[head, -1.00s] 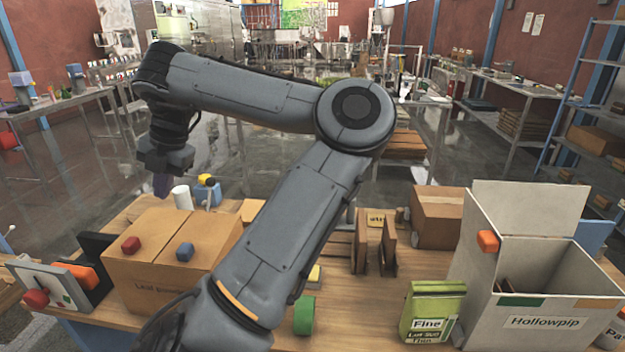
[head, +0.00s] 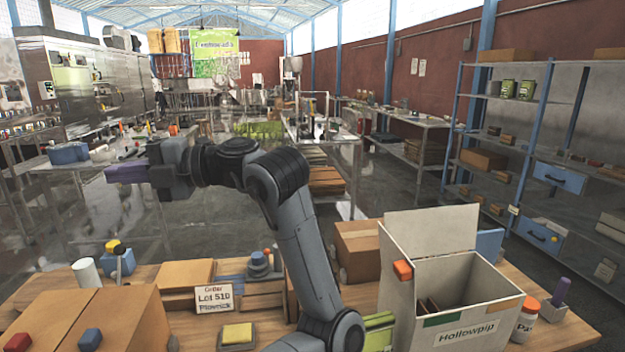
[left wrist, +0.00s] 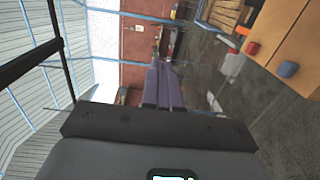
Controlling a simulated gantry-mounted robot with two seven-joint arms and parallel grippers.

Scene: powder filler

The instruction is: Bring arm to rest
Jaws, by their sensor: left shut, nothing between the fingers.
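My left arm rises from the front of the table in the head view and bends to the left. My left gripper (head: 126,172) points left, level, above and beyond the table's far left side. Its purple fingers are shut with nothing between them. The fingers also show in the left wrist view (left wrist: 163,85), pointing away over the room, clear of every object. My right gripper is not in view.
The table (head: 190,330) holds a brown carton (head: 120,315), an open white Hollowpip box (head: 445,300), a yellow-topped block (head: 237,335) and a Lot 510 sign (head: 214,299). A shelf rack (head: 545,110) stands at the right. Open floor lies beyond the table.

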